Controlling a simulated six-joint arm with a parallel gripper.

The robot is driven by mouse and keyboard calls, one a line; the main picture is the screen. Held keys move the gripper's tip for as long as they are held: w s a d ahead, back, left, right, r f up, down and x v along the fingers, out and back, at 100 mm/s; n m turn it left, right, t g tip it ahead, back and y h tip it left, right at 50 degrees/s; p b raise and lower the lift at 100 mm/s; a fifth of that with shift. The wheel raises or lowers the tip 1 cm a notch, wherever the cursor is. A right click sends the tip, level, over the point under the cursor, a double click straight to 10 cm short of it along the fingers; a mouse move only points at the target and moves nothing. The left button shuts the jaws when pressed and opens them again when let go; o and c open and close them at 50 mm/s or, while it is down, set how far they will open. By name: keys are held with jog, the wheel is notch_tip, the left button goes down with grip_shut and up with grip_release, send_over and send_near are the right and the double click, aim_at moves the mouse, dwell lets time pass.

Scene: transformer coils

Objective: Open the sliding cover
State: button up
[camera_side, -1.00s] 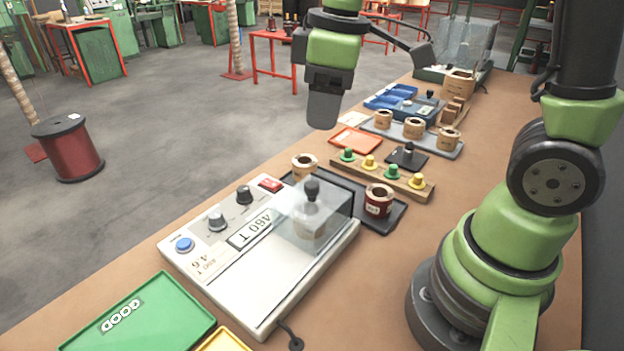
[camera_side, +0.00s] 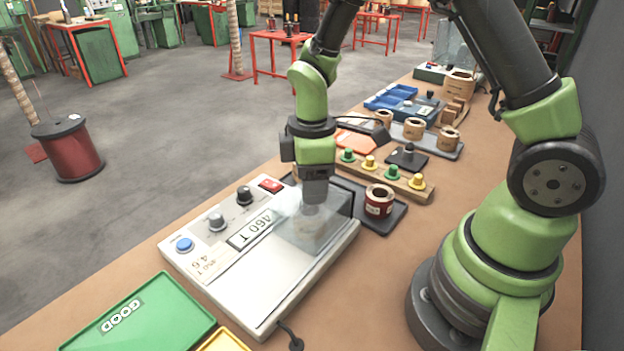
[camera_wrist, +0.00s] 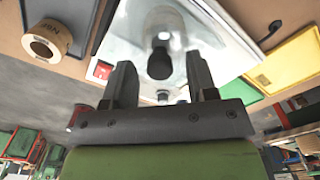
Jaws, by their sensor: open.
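The tester (camera_side: 215,270) is a pale box with knobs, a blue button and a display reading 460 T. Its clear sliding cover (camera_side: 284,230) sits over the right end, with a coil (camera_side: 308,236) dimly visible beneath it. My gripper (camera_side: 314,194) points down at the cover's handle, hiding it in the side view. In the wrist view, the dark handle (camera_wrist: 160,64) shows between the two open fingers of my gripper (camera_wrist: 161,80), with a gap on each side. I cannot tell whether the fingertips are level with the handle.
A peg board (camera_side: 385,178) with green and yellow pegs is behind. A green GOOD tray (camera_side: 140,320) is in front, beside a yellow tray (camera_side: 224,342).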

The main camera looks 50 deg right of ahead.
jog(key=shift+f, duration=0.15)
grip_shut()
jog(key=a, duration=1.2)
jog(key=shift+a, duration=0.35)
grip_release()
notch_tip(320, 180, up, 10)
